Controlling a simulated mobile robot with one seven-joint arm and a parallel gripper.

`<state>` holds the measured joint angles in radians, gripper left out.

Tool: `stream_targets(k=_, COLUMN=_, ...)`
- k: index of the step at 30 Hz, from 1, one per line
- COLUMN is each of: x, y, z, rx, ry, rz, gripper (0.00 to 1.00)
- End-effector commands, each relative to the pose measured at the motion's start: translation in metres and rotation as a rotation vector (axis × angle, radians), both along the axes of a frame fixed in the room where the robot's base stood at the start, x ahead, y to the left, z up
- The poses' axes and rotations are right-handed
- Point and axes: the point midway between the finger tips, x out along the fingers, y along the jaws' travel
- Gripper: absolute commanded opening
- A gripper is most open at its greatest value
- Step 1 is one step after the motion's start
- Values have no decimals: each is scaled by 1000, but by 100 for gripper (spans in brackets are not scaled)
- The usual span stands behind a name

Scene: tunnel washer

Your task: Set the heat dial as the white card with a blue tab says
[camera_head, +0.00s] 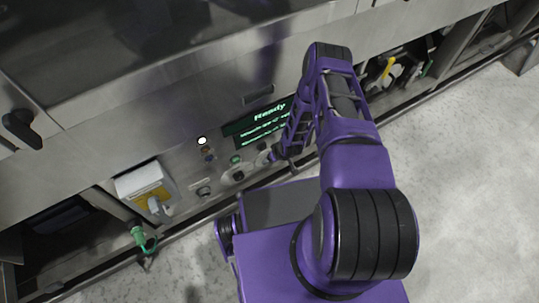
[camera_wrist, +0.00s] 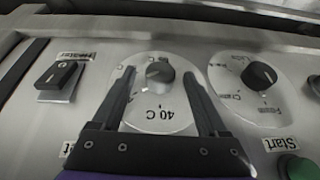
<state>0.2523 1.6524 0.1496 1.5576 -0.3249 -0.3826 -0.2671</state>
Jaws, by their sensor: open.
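In the wrist view a dark round dial (camera_wrist: 158,72) sits on a pale plate marked "40 C", which reads upside down. My gripper (camera_wrist: 159,76) is open, with one finger on each side of this dial. I cannot tell whether the fingers touch it. A second dark dial (camera_wrist: 258,75) on its own plate is to the right; its small labels are hard to read. In the head view my gripper (camera_head: 276,153) is at the control panel, partly hidden by my arm. I cannot make out a white card with a blue tab in either view.
A rocker switch (camera_wrist: 60,76) labelled "Heater" is left of the dials, and a green button (camera_wrist: 299,167) under "Start" is at lower right. A lit display (camera_head: 263,122) reads "Ready". A white box (camera_head: 146,181) with a yellow label projects left of the panel.

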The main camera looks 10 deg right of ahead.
Motion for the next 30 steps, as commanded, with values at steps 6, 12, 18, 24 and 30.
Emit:
stream_targets(k=6, x=-3, y=-1, z=-5, rx=0, ry=1, rz=0, gripper=76)
stream_targets(k=12, x=-3, y=0, z=-5, rx=0, ry=1, rz=0, gripper=75)
stream_targets(k=18, x=-3, y=0, z=-5, rx=0, ry=1, rz=0, gripper=39)
stream_targets(k=24, x=-3, y=0, z=-5, rx=0, ry=1, rz=0, gripper=3)
stream_targets(k=30, x=-2, y=0, z=-5, rx=2, ry=1, rz=0, gripper=0)
